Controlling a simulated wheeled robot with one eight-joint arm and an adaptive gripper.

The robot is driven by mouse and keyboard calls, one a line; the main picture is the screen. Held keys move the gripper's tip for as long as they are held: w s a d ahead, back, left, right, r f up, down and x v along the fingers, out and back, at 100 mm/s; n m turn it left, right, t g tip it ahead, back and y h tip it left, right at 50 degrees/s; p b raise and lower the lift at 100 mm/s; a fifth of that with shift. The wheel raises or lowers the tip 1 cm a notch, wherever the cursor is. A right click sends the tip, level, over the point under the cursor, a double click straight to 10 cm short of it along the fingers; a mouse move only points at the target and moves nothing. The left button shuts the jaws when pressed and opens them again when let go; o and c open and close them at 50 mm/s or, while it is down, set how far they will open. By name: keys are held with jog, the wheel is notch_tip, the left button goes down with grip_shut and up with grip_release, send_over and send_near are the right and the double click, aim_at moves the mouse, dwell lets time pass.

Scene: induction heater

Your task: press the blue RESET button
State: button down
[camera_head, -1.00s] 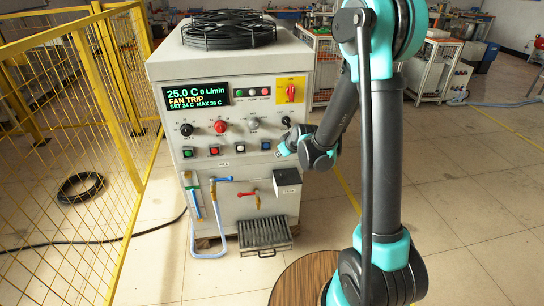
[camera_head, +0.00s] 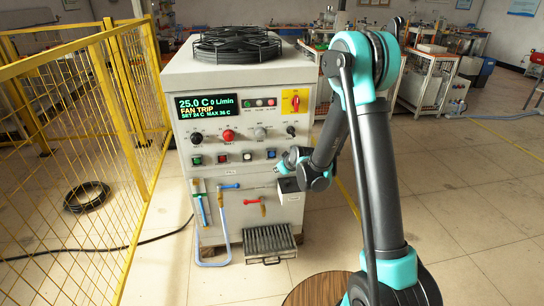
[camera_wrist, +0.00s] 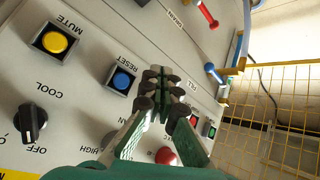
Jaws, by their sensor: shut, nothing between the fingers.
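The blue RESET button (camera_wrist: 122,81) sits in a square black-rimmed frame on the heater's front panel. Its label reads upside down in the wrist view. In the head view it is the small blue button (camera_head: 271,154) at the right of the button row. My gripper (camera_wrist: 163,76) is shut and empty. In the wrist view its tips appear just right of the blue button and do not cover it. In the head view my gripper (camera_head: 284,161) is just right of and below that button. I cannot tell the gap to the panel.
A yellow MUTE button (camera_wrist: 54,41) and a black COOL knob (camera_wrist: 29,122) are nearby. The display (camera_head: 208,106) reads FAN TRIP. A grey box (camera_head: 289,190) juts out below my gripper. Yellow fencing (camera_head: 75,130) stands left; the floor at right is open.

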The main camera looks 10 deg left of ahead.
send_near(270, 158)
jog(key=shift+s+f+x, duration=0.15)
jog(key=shift+f+x, duration=0.05)
jog(key=shift+x, duration=1)
jog(key=shift+s+f+x, duration=0.15)
jog(key=shift+f+x, duration=0.05)
jog(key=shift+x, duration=1)
jog(key=shift+w, duration=0.2)
jog(key=shift+w, duration=0.2)
jog(key=shift+w+a, duration=0.1)
jog(key=shift+w, duration=0.35)
jog(key=shift+s, duration=0.1)
dwell(0.5)
jog(key=shift+s, duration=0.75)
jog(key=shift+s+d, duration=0.15)
jog(key=shift+d, duration=0.1)
jog(key=s, duration=0.2)
jog(key=s+d, duration=0.1)
jog(key=s, duration=0.1)
jog(key=shift+s+d, duration=0.15)
jog(key=shift+s, duration=0.15)
